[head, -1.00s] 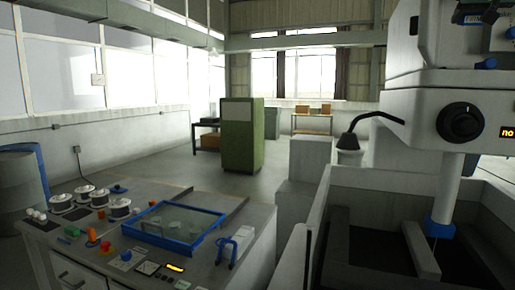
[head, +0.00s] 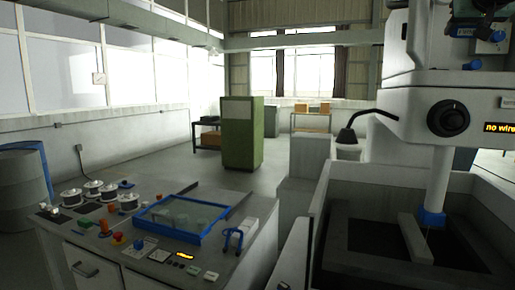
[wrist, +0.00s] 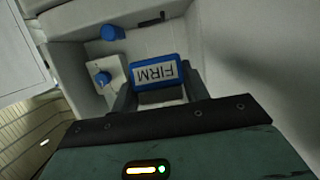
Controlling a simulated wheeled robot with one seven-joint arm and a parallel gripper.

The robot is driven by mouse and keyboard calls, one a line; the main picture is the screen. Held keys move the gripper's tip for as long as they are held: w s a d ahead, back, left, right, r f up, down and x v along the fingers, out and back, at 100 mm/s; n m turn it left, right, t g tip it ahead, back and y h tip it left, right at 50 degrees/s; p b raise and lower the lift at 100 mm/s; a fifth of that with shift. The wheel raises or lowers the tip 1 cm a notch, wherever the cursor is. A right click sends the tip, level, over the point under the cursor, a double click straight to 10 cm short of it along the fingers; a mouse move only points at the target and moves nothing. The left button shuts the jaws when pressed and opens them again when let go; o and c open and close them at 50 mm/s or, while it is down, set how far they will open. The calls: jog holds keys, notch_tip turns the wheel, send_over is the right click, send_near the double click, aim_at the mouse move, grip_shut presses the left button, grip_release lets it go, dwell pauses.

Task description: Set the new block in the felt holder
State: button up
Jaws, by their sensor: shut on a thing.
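A blue block with a white label reading "FIRM" (wrist: 157,72) sits between the two dark fingers of my gripper (wrist: 159,86) in the wrist view. My gripper is shut on it. In the head view my gripper (head: 468,22) is at the top right, in front of the white machine head (head: 410,98), with the blue block (head: 462,32) low in it. Beside the block in the wrist view is a small white housing with a blue knob (wrist: 103,78). I cannot tell whether this is the felt holder. Whether the block touches the machine is unclear.
A second blue knob (wrist: 112,32) is on the machine near the block. Below the head is the machine's dark open tank (head: 370,238). A bench (head: 225,262) with spools, buttons and a blue-framed tray (head: 160,232) stands at the left. A green cabinet (head: 242,132) stands behind.

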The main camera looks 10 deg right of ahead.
jog(key=a+f+n+y, duration=0.2)
jog(key=a+f, duration=0.7)
jog(key=f, duration=1.5)
jog(key=s+a+f+n+t+y, duration=0.1)
jog(key=a+f, duration=0.9)
jog(key=f, duration=1.4)
jog(key=a+f+n+y, duration=0.2)
jog(key=a+f, duration=0.8)
jog(key=f, duration=1.4)
jog(key=shift+s+f+n+t+y, duration=0.3)
jog(key=shift+n+y, duration=0.1)
jog(key=shift+y, duration=0.7)
